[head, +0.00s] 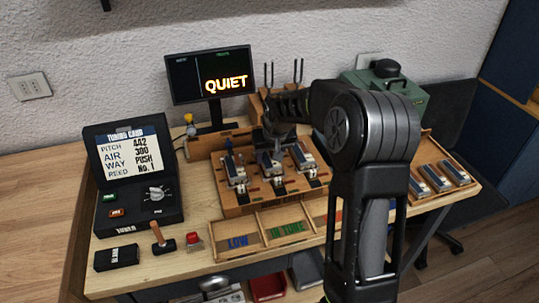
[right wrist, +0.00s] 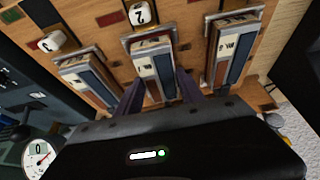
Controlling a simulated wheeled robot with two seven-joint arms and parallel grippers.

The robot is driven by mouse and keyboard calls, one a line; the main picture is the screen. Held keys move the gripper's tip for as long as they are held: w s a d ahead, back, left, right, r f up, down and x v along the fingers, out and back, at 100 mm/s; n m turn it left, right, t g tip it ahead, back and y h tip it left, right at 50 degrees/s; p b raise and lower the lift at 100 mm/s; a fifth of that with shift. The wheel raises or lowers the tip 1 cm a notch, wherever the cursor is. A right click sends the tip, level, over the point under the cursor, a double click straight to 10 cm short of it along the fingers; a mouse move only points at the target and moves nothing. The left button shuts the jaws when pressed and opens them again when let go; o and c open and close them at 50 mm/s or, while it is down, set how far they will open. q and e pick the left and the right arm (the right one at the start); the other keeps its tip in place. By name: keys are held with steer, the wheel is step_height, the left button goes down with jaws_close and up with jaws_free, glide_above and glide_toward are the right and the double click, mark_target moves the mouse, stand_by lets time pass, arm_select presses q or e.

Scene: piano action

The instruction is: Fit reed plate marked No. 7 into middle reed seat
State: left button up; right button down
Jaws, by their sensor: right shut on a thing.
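The wooden reed block (head: 235,203) carries three reed seats side by side, each with a blue-and-silver plate. My right gripper (head: 283,143) reaches down from behind onto the middle seat. In the right wrist view its two dark fingers (right wrist: 160,88) stand either side of the middle reed plate (right wrist: 150,66) and are shut on it. The plate lies in line with the middle seat; I cannot tell whether it is fully down. Its label is too small to read surely. The outer plates sit to its left (right wrist: 88,78) and right (right wrist: 236,45). My left gripper is not in view.
A wooden tray (head: 420,199) with several more plates is at the right. The tuning card case (head: 130,175) stands left; a monitor (head: 210,75) reading QUIET stands behind.

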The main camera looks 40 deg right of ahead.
steer(key=shift+f, duration=0.15)
stand_by(0.3)
steer(key=c, duration=0.7)
jaws_free()
steer(key=shift+o, duration=0.2)
steer(key=b+v, duration=0.1)
steer(key=v, duration=0.6)
steer(key=shift+s+a+r, duration=0.1)
steer(key=shift+s+r, duration=0.1)
steer(key=shift+r, duration=0.15)
